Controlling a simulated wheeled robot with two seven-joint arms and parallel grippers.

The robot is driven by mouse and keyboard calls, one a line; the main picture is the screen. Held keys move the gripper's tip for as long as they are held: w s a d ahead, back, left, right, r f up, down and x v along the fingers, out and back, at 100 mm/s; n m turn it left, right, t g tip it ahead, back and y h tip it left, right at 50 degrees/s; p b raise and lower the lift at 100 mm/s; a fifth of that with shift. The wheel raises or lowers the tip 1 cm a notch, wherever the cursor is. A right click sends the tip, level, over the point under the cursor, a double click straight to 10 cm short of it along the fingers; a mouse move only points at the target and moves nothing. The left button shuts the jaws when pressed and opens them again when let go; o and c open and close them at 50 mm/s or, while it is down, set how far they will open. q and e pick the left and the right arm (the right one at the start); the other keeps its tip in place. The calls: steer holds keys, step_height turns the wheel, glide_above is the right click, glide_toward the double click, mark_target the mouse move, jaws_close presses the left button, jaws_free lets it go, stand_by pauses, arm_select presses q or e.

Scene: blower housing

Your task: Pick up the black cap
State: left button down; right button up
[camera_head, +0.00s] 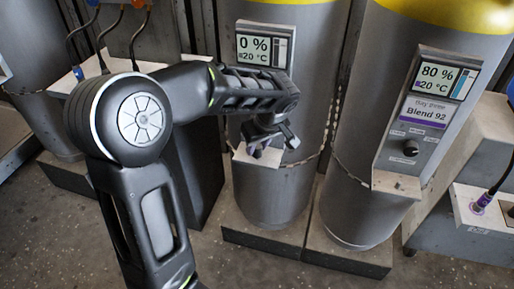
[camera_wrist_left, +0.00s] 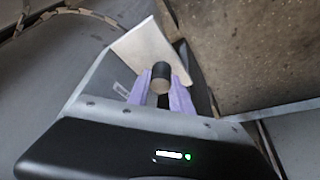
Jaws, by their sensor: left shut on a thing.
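The black cap (camera_wrist_left: 160,85) shows in the left wrist view as a small dark cylinder with a brownish-grey end face. My left gripper's two lilac fingers (camera_wrist_left: 162,96) stand on either side of it and are shut on it. In the head view my left gripper (camera_head: 262,150) is at the small beige ledge on the front of the left grey tank, below its 0 % display. The cap cannot be made out in the head view. My right gripper is not in view.
The beige ledge (camera_wrist_left: 143,50) is close around the fingers. The left tank (camera_head: 265,195) stands beside a second tank (camera_head: 350,220) with an 80 % display (camera_head: 446,80) and a knob (camera_head: 410,148). A chain (camera_head: 330,130) hangs near the tanks. Open floor lies in front.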

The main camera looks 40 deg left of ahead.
arm_select(q)
step_height(320, 180, up, 2)
steer(key=shift+r, duration=0.2)
steer(key=s+d, duration=0.4)
steer(key=d, duration=0.4)
steer(key=s+d+b, duration=0.1)
steer(key=s+d, duration=0.2)
steer(key=d, duration=0.5)
steer(key=shift+s, duration=0.4)
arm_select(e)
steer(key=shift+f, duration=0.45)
arm_select(q)
steer(key=shift+d+r, duration=0.1)
